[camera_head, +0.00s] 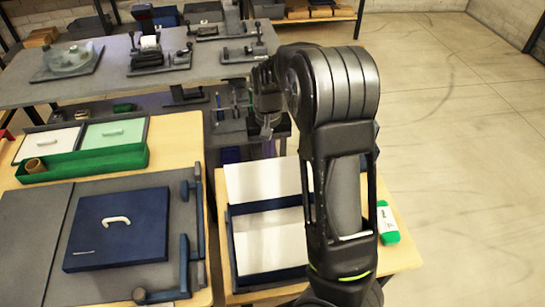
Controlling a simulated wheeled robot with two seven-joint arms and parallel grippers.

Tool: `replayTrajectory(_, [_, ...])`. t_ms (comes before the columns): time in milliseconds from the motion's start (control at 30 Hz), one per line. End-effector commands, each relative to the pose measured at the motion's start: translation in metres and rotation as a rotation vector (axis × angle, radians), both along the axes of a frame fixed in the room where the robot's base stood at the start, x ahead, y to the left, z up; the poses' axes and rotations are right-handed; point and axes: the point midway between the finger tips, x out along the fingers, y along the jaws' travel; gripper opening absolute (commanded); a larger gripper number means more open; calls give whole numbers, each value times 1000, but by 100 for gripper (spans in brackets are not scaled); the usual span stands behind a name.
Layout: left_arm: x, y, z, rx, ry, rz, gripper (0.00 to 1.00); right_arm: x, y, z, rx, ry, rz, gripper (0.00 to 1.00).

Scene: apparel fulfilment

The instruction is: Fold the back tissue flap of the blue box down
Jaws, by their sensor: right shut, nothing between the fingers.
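The open blue box (233,262) stands on the wooden table right of centre, with white tissue inside. The white back tissue flap (258,183) sticks out past the box's back edge and is not folded over it. A second white tissue sheet (268,240) lies across the box opening. My right arm hides the box's right side and part of the tissue. My right gripper (267,132) is beyond the back flap, shut and empty, and looks apart from the tissue. My left gripper is not in view.
A dark blue lid (120,243) with a white handle lies on a grey board at left. A green tray (85,164) is behind it. A green-and-white item (388,224) lies right of my arm. A grey bench (105,88) with fixtures stands behind.

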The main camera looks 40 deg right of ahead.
Motion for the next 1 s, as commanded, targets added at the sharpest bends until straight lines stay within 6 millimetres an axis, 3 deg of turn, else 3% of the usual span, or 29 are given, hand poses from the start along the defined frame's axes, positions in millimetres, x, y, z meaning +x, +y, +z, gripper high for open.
replayTrajectory(233, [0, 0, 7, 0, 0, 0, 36, -11, 6, 3, 1, 0, 0, 0])
replayTrajectory(1000, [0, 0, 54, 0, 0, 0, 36, -92, 51, 2, 1, 0, 0, 0])
